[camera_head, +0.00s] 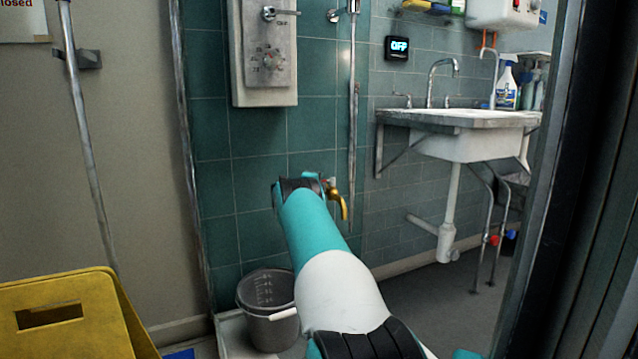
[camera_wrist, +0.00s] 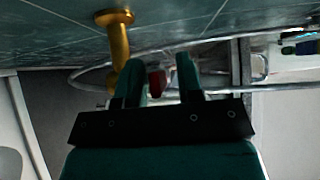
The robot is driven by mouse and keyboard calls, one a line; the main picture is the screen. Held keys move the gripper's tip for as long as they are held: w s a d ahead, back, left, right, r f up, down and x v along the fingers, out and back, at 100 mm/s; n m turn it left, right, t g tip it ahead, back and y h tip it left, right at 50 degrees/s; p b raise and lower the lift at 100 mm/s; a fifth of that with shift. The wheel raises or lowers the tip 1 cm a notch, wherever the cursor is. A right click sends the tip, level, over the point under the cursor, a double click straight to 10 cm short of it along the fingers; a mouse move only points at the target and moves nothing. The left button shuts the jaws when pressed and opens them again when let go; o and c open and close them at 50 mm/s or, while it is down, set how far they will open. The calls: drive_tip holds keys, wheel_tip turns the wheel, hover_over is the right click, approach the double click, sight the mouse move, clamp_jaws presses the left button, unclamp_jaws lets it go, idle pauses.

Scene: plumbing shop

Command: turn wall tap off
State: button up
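The wall tap (camera_head: 340,203) is brass and sits low on the teal tiled wall, just right of my gripper's end in the head view. In the wrist view its brass body (camera_wrist: 119,50) comes off the tiles at the upper left. A small red part (camera_wrist: 156,83), perhaps the tap's handle, shows between the fingers of my gripper (camera_wrist: 162,75), nearer the left finger. The fingers are apart with a gap around the red part. I cannot tell if either finger touches it. In the head view my arm hides part of the tap area.
A grey bucket (camera_head: 268,312) stands below, left of my arm. A yellow crate (camera_head: 70,315) is at the lower left. A shower control panel (camera_head: 266,55) is on the wall above. A sink (camera_head: 455,130) is at the right, beyond a dark door frame (camera_head: 575,190).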

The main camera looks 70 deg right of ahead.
drive_tip(key=shift+w+a+r, duration=0.1)
drive_tip(key=shift+a, duration=0.4)
drive_tip(key=s+a+p, duration=0.1)
drive_tip(key=a+p, duration=0.3)
drive_tip(key=a, duration=1.2)
drive_tip(key=shift+s+a, duration=0.15)
drive_tip(key=shift+a, duration=0.05)
